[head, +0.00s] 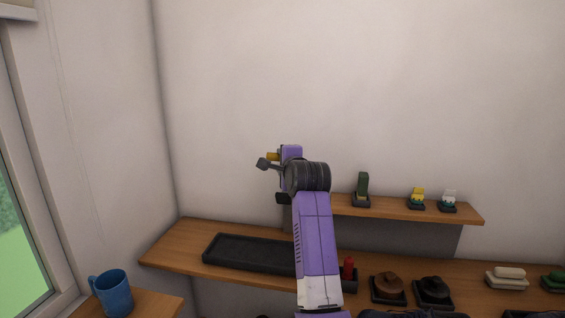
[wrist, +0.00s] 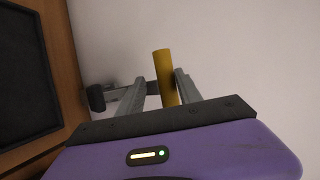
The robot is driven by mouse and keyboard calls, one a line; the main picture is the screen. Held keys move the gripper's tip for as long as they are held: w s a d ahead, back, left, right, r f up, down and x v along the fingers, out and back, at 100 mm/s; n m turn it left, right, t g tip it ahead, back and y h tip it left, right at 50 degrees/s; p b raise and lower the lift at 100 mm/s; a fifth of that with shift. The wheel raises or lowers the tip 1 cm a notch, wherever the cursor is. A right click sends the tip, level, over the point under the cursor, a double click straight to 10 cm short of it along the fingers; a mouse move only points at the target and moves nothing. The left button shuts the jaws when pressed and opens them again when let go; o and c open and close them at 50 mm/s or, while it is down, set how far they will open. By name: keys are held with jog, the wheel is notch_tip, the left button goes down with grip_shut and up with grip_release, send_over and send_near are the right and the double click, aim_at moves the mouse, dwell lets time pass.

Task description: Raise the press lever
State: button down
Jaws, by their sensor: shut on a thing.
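The press lever shows as a yellow handle (wrist: 165,76) between my fingers in the wrist view. In the head view the yellow handle (head: 272,156) is a small stub at the left of my gripper (head: 270,160), high above the bench against the wall. My gripper (wrist: 163,90) is shut on the yellow handle, one grey finger on each side. A grey bar with a dark block (wrist: 96,97) at its end lies to the left of the handle. The body of the press is not clearly visible; my arm covers that part of the bench.
A wooden bench (head: 178,245) holds a long black tray (head: 245,252), a red item (head: 348,268) and brown (head: 389,284) and black (head: 433,289) pieces. A shelf (head: 390,213) with small items is to the right. A blue mug (head: 113,292) stands at lower left.

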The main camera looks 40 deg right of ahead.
jog(key=shift+s+d+r+h, duration=0.15)
jog(key=shift+d+r+h, duration=0.25)
jog(key=shift+d+r, duration=0.45)
jog(key=c, duration=1.2)
grip_release()
jog(key=shift+w+d+f, duration=0.15)
jog(key=shift+w+d, duration=0.05)
jog(key=a+f+b+v, duration=0.1)
jog(key=b+v, duration=0.1)
jog(key=v, duration=0.5)
jog(key=shift+a+r+y, duration=0.2)
jog(key=shift+a+y, duration=0.1)
jog(key=shift+a, duration=0.1)
